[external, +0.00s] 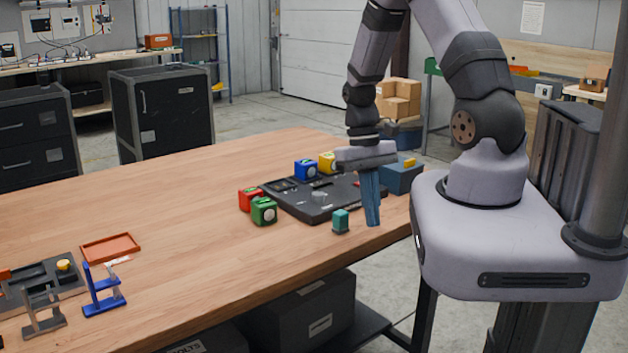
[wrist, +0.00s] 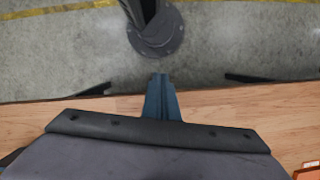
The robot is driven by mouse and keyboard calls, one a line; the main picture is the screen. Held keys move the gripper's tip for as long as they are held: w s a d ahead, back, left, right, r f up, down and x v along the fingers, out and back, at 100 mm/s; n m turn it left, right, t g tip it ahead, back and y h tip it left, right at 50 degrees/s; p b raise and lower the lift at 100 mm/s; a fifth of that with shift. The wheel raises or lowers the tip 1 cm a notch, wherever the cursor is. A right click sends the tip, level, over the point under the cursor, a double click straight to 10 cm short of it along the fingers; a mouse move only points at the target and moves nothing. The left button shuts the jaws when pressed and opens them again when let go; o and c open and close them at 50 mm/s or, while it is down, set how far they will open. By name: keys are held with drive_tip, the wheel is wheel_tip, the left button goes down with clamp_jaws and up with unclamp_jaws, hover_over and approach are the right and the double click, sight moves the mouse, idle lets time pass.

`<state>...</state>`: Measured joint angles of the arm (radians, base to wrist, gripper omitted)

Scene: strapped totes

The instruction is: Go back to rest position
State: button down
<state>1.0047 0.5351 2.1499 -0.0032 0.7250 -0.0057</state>
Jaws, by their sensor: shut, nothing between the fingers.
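My gripper (external: 372,222) points down over the wooden table (external: 170,230) near its right edge, close to my base. Its blue fingers are together with nothing between them. In the wrist view my gripper (wrist: 160,80) shows as shut blue fingers in front of the table's edge and the grey floor. A small teal block (external: 340,221) stands on the table just left of the fingertips, apart from them.
A dark blue box (external: 402,178) stands to the right. Fixtures (external: 102,292) stand at front left. The table's middle is clear.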

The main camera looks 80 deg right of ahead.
drive_tip(key=w+a+r+n+h, duration=0.1)
drive_tip(key=w+a+r+n, duration=0.1)
drive_tip(key=a, duration=0.6)
drive_tip(key=w+a+r+n+t, duration=0.1)
drive_tip(key=w+a+r+n, duration=0.1)
drive_tip(key=a+r+n, duration=0.2)
drive_tip(key=w+a+r+n+h, duration=0.1)
drive_tip(key=w+a+r+n, duration=0.2)
drive_tip(key=a, duration=0.8)
drive_tip(key=shift+a+r+n+t+h+b, duration=0.3)
drive_tip(key=shift+a+n+b, duration=0.05)
drive_tip(key=shift+n, duration=0.85)
